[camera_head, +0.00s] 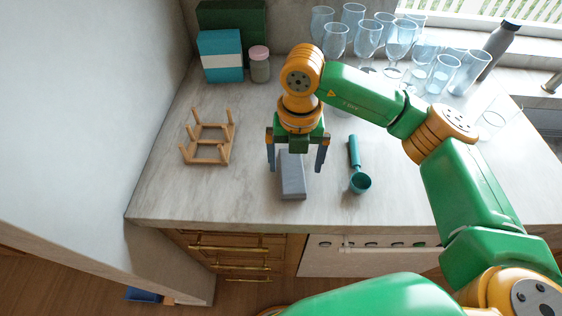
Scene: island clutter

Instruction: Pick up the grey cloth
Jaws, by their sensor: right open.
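The grey cloth (292,178) appears as a small, folded rectangular block lying on the countertop near its front edge. My right gripper (296,168) points down over it. The gripper is open, with one finger to the left of the cloth and one to the right, both apart from it in this view. The far end of the cloth is partly hidden by the gripper body. My left gripper does not show.
A teal scoop (359,180) lies right of the cloth. A wooden rack (208,143) stands to the left. A teal box (221,57), a pink-lidded jar (259,68), several glasses (367,38) and a grey bottle (498,44) stand behind. The counter (200,198) front left is clear.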

